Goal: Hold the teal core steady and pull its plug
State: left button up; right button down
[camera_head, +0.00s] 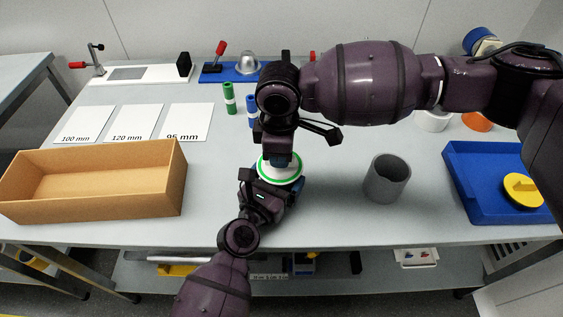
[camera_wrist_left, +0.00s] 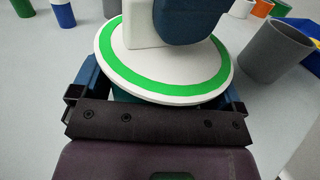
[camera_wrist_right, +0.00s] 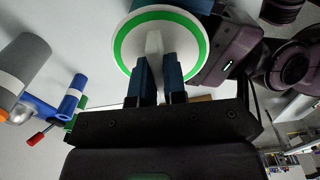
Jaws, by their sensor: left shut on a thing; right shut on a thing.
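The plug is a white disc with a green ring (camera_head: 279,175) and a white block-like handle (camera_wrist_right: 154,42). It also shows in the left wrist view (camera_wrist_left: 112,62). The teal core (camera_wrist_left: 124,98) is mostly hidden beneath the disc; only a dark teal sliver shows. My left gripper (camera_head: 268,192) is shut on the core from the near side, its fingers on either side just under the disc. My right gripper (camera_wrist_right: 158,68) is shut on the plug's handle from the far side and above. Whether there is a gap between disc and core cannot be told.
An open cardboard box (camera_head: 95,206) stands at the left. A grey cup (camera_head: 387,181) and a blue tray (camera_head: 470,190) with a yellow disc (camera_head: 522,190) are at the right. Green (camera_head: 229,97) and blue (camera_head: 251,108) cylinders stand behind, beside several size cards (camera_head: 132,122).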

pick_arm(q)
jog(key=shift+f, duration=0.3)
pick_arm(e)
jog(key=shift+r, duration=2.95)
pick_arm(q)
jog(key=o, duration=0.7)
jog(key=shift+c, duration=0.2)
jog(key=shift+r, duration=0.1)
jog(key=v, duration=1.2)
jog(key=shift+a, duration=0.1)
